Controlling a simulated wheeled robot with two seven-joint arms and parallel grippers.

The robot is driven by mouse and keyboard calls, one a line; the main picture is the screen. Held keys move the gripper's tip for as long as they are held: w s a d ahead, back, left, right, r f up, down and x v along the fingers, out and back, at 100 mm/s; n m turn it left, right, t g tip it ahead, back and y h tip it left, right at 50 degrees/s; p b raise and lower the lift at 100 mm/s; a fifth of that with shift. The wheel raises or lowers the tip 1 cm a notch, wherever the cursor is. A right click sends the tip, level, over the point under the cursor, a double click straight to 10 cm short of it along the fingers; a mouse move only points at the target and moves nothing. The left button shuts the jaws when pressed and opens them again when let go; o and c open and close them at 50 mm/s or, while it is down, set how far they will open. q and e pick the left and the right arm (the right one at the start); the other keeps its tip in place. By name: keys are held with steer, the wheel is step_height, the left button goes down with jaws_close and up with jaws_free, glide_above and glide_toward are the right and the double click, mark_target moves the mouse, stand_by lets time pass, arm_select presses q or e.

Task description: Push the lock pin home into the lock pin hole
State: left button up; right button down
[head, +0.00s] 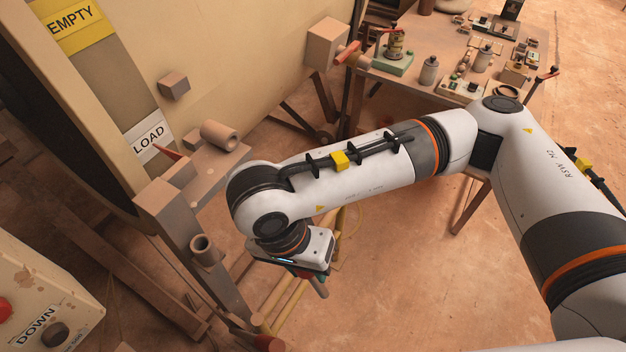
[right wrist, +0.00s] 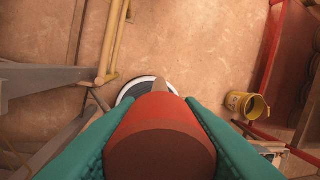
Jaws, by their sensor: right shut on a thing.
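My right gripper (head: 308,270) is low in the middle of the head view, mostly hidden under my wrist. In the right wrist view its green finger pads (right wrist: 160,135) are shut on both sides of a thick red grip, which I take for the lock pin (right wrist: 160,112). A narrower brownish tip points away from the pads. In the head view a short brown end (head: 321,288) sticks out below the gripper, in open air. A hollow socket (head: 204,249) sits on the frame post to the left, apart from the pin; I cannot tell if it is the lock pin hole. My left gripper is out of view.
A bracket with a tube (head: 219,135) and a red pointer by the LOAD label (head: 150,138) stands left. A control box (head: 40,300) is at lower left. A cluttered table (head: 400,72) stands behind. Yellow rails (right wrist: 113,40) and a yellow bucket (right wrist: 246,105) flank clear floor.

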steer(key=w+a+r+m+g+y, duration=0.1)
steer(key=a+r+m+g+y, duration=0.3)
steer(key=m, duration=1)
steer(key=w+r+m+g+y, duration=0.1)
steer(key=r+m+g+y, duration=0.2)
steer(key=r+m+y, duration=0.7)
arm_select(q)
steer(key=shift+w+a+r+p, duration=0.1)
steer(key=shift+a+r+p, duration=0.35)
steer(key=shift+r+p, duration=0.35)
arm_select(e)
steer(key=w+d+f+m+t+y, duration=0.1)
steer(key=w+d+f+m+t, duration=0.3)
steer(key=m+t, duration=0.5)
steer(key=w+d+f+m+t+y, duration=0.2)
steer(key=w+d+f+m+t, duration=0.2)
steer(key=w+f+m+t, duration=0.3)
steer(key=shift+w+f+m+t, duration=0.2)
steer(key=shift+w+m+t, duration=0.3)
steer(key=shift+m+t, duration=0.45)
